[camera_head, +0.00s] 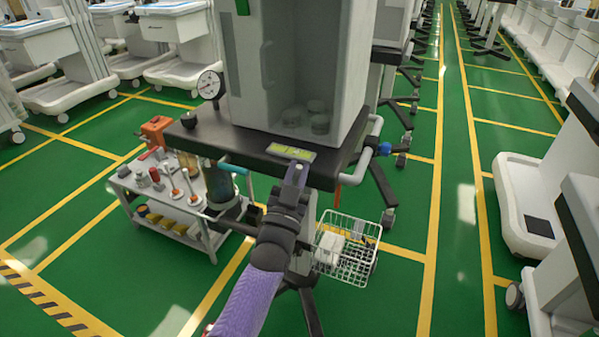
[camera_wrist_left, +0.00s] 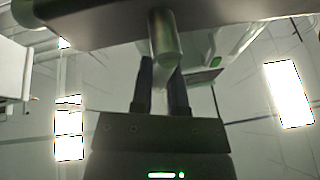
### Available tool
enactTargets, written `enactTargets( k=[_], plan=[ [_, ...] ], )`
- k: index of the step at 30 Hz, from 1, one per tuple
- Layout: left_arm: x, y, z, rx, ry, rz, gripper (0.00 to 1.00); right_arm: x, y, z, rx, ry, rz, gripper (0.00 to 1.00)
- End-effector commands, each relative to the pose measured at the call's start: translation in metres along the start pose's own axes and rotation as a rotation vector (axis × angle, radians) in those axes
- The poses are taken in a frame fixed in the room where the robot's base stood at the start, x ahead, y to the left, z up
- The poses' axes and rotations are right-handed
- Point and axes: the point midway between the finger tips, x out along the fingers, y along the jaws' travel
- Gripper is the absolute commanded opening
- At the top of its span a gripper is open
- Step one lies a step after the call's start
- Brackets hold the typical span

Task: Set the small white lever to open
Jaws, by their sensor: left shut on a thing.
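My left gripper (camera_head: 297,174) reaches up to the front edge of the cart's dark shelf (camera_head: 236,140), just below a yellow-green label (camera_head: 291,152). In the left wrist view its two dark fingers (camera_wrist_left: 163,82) stand on either side of a pale, rounded, stubby piece, which looks like the small white lever (camera_wrist_left: 164,38). It hangs down from the shelf's underside, and its lower end is between the fingers. The gripper is shut on it. In the head view the lever is hidden behind the gripper, and its setting cannot be read. My right gripper is not in view.
A pressure gauge (camera_head: 209,85) stands at the shelf's left corner. A small trolley (camera_head: 205,232) with bottles and tools is on the left. A white wire basket (camera_head: 345,262) hangs below right. More carts (camera_head: 530,190) line the right; the green floor between is clear.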

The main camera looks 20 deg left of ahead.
Motion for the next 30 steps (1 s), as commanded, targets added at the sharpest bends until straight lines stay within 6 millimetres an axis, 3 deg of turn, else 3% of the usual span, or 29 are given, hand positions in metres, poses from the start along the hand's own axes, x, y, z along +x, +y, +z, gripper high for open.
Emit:
enactTargets(
  k=[19,20,21,30],
  plan=[
    [-0.0006,-0.0011,0.0017,-0.040,-0.013,-0.015,0.00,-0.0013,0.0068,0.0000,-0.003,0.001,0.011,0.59],
    [-0.0006,-0.0011,0.0017,-0.040,-0.013,-0.015,0.23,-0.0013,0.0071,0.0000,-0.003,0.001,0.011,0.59],
    [-0.0006,-0.0011,0.0016,-0.040,-0.012,-0.015,0.31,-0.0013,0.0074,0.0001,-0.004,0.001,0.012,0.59],
    [-0.0013,-0.0014,0.0006,-0.039,-0.010,-0.015,0.33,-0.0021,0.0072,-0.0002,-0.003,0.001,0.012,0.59]
  ],
)
